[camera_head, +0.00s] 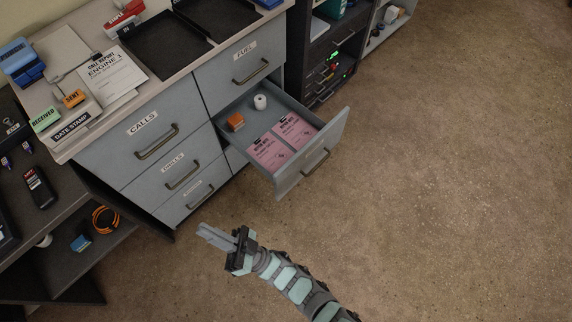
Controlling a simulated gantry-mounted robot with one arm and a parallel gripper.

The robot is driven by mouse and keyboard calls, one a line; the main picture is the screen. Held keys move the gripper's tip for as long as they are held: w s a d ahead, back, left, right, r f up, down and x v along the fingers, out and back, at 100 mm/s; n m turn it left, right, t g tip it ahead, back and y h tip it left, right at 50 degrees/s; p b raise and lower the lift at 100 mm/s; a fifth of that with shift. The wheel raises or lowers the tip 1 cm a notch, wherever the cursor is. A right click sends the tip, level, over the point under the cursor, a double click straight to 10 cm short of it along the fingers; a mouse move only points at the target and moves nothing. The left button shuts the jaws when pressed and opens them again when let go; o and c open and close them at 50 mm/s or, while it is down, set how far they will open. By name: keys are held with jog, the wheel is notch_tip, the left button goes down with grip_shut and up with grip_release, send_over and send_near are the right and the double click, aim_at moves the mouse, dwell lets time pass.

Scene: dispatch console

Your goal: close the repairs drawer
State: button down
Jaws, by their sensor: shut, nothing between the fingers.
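One drawer (335,128) stands pulled well out of the right column of the grey-blue cabinet, under the FUEL drawer (241,65). It holds pink printed slips (283,141), an orange box (235,121) and a white roll (260,102). Its front has a bar handle (317,163); I cannot read a label on it from here. My gripper (203,232) is shut and empty, above the floor to the lower left of the open drawer and apart from it. Its fingers point left.
The left column has closed drawers, with CALLS (143,123) on top. Black trays and papers (113,74) lie on the countertop. A dark shelf unit with a radio (39,188) stands at left. A dark equipment rack (325,60) stands behind the open drawer. The floor (450,180) at right is clear.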

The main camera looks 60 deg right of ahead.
jog(key=s+d+f+m+g+h+b, duration=0.1)
jog(key=s+d+f+m+g+h, duration=0.15)
jog(key=d+f+m, duration=0.6)
jog(key=m+g+h+b, duration=0.2)
jog(key=m+g+h, duration=0.4)
jog(key=m, duration=0.3)
send_near(282, 174)
jog(key=w+b, duration=0.1)
jog(key=w, duration=0.1)
jog(key=w+b, duration=0.4)
jog(key=shift+w+d+r, duration=0.1)
jog(key=shift+d+r, duration=0.05)
jog(key=shift+d, duration=0.15)
jog(key=shift+w+r, duration=0.15)
jog(key=shift+w, duration=0.2)
